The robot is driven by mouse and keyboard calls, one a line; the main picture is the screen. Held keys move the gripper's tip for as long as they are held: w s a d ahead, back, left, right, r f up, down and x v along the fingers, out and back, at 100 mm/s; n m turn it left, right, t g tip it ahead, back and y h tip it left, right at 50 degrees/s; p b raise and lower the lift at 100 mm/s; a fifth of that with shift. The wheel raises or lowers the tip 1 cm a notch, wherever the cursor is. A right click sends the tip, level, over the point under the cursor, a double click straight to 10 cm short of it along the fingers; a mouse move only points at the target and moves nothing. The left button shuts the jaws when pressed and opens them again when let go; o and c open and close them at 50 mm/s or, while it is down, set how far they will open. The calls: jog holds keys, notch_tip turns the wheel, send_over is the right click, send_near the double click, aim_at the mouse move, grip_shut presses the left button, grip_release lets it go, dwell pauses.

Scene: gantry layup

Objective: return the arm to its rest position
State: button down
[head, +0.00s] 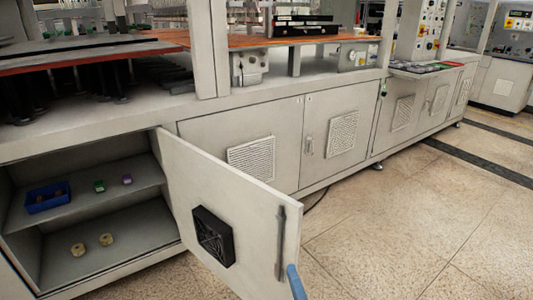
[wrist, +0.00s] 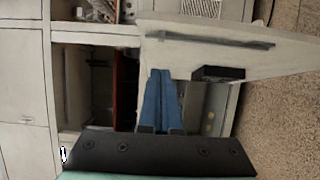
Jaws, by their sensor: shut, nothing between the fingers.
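My gripper (wrist: 160,72) shows in the wrist view as two blue fingers lying side by side, shut and empty. A blue fingertip of it (head: 296,281) shows at the bottom of the head view, by the lower free edge of the open cabinet door (head: 185,190). I cannot tell whether it touches the door. The door also shows across the upper right of the wrist view (wrist: 275,62), with its dark bar (wrist: 210,40) beyond the fingertips. The rest of my arm is out of the head view.
The open cabinet has a shelf (head: 75,208) with a blue bin (head: 48,197), a green block (head: 100,186) and a purple block (head: 127,180). Two yellowish round pieces (head: 106,239) lie below. A black fan box (head: 213,237) juts from the door. Floor (head: 430,215) at right is clear.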

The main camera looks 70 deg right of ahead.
jog(key=shift+s, duration=0.15)
jog(key=w+a+r+m+t, duration=0.2)
jog(key=w+a+r, duration=0.1)
jog(key=w+r, duration=0.4)
jog(key=w+a+r+m+t, duration=0.2)
jog(key=w+r, duration=0.4)
jog(key=w, duration=0.2)
jog(key=w+a+r+m+t+y, duration=0.1)
jog(key=w+a+r+m+t, duration=0.15)
jog(key=w+a+r, duration=0.55)
jog(key=w+a+r+m+t+y, duration=0.2)
jog(key=a+r+t, duration=0.2)
jog(key=a+r, duration=0.5)
jog(key=s+a+r+n+t+y, duration=0.15)
jog(key=a+r+t+y, duration=0.35)
jog(key=a+r, duration=0.55)
jog(key=s+a+r+n+t+y, duration=0.1)
jog(key=s+a+r+t+y, duration=0.2)
jog(key=a+r+y, duration=0.7)
notch_tip(320, 180, up, 23)
jog(key=d+h+p, duration=0.1)
jog(key=h+p, duration=0.1)
jog(key=p, duration=2)
jog(key=shift+d+f, duration=0.2)
jog(key=shift+d, duration=0.05)
